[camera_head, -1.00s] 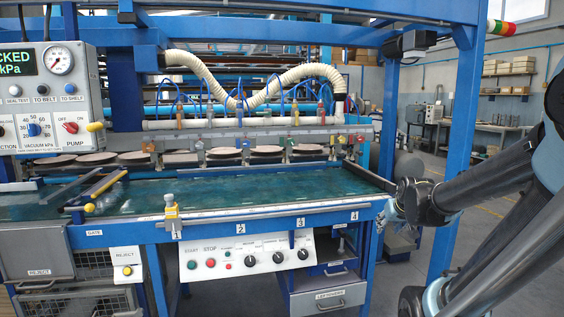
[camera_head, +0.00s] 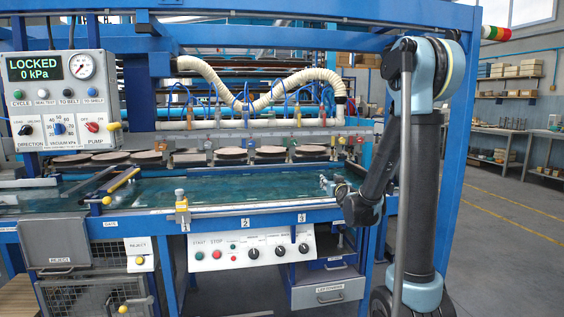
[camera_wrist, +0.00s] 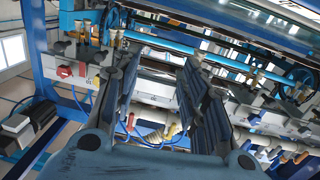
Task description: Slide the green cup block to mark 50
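A grey rail (camera_head: 240,140) with small cup blocks and round plates beneath it runs across the back of the blue machine. I cannot tell which block is the green cup block, and mark 50 is not legible on the rail. In the head view my gripper (camera_head: 328,184) is at the right end of the green belt, in front of and below the rail, apart from the blocks. In the wrist view my gripper (camera_wrist: 160,62) has its two dark fingers spread, with nothing between them.
A control box (camera_head: 62,95) reading LOCKED 0 kPa hangs at the left. A cream hose (camera_head: 262,98) and blue tubes are above the rail. A blue post is beside my arm.

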